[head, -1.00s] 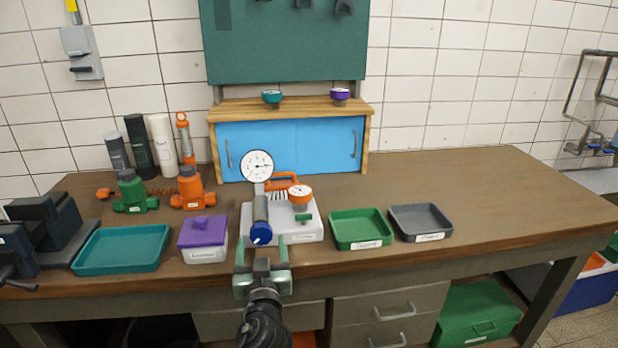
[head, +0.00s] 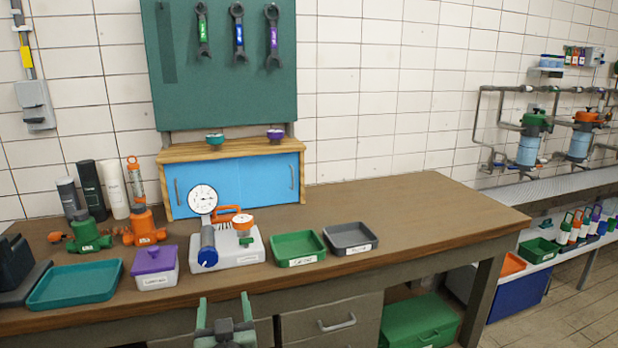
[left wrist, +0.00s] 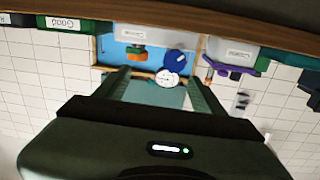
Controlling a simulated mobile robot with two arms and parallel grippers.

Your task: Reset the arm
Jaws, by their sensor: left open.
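My left gripper (head: 223,303) is at the bottom of the head view, in front of the workbench's front edge. Its two fingers point up and stand apart, with nothing between them. In the left wrist view, which is upside down, the open fingers (left wrist: 157,84) frame the gauge and blue cap in the background, not touching them. The white pump unit (head: 240,248) with a round gauge (head: 203,198) and a blue-capped cylinder (head: 208,256) stands on the bench beyond the gripper. My right gripper is not in view.
On the bench (head: 400,206) stand a teal tray (head: 75,284), a purple-lidded box (head: 155,268), a green tray (head: 298,248) and a grey tray (head: 350,238). A blue cabinet (head: 240,184) stands behind. The bench's right part is clear. Drawers (head: 332,322) are below.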

